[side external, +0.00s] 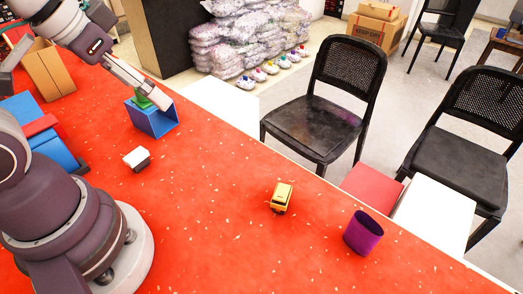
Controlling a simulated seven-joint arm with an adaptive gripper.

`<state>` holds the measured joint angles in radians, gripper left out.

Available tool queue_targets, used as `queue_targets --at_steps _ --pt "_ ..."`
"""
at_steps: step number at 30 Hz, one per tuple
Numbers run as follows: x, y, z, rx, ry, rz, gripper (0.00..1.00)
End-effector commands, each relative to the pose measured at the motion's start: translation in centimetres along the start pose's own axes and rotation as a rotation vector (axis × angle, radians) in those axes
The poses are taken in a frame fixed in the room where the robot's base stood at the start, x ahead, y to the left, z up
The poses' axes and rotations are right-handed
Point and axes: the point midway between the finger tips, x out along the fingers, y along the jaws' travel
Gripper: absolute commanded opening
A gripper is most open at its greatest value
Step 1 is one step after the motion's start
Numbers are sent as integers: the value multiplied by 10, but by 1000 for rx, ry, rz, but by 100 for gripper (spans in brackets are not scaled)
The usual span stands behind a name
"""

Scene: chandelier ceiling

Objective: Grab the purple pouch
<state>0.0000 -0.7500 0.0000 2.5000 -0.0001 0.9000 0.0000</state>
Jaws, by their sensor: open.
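The purple pouch (361,236) stands upright on the red speckled table at the lower right, near the table's edge. It looks like an open-topped purple cup with a dark inside. My gripper (160,99) is at the upper left, above and beside a blue open box (153,122). It is open and far from the pouch. A green object (142,98) shows by the gripper and the blue box; whether they touch is unclear. Part of the gripper's shape is hard to make out from this angle.
A small yellow toy vehicle (282,196) lies between my gripper and the pouch. A small white-topped block (137,159) sits near my base. Blue and red items and a cardboard box (50,70) are at left. Black chairs (322,100) stand beyond the table edge. The front-middle table is clear.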

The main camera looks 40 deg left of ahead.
Motion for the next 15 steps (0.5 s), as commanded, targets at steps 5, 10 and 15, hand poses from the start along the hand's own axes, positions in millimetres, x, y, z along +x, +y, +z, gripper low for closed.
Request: queue_targets --at_steps 5,10,15 --pt "0 1 -1 1 -1 2 85" --pt "8 27 -37 26 -43 50 85" --pt "42 106 -82 68 -101 87 85"
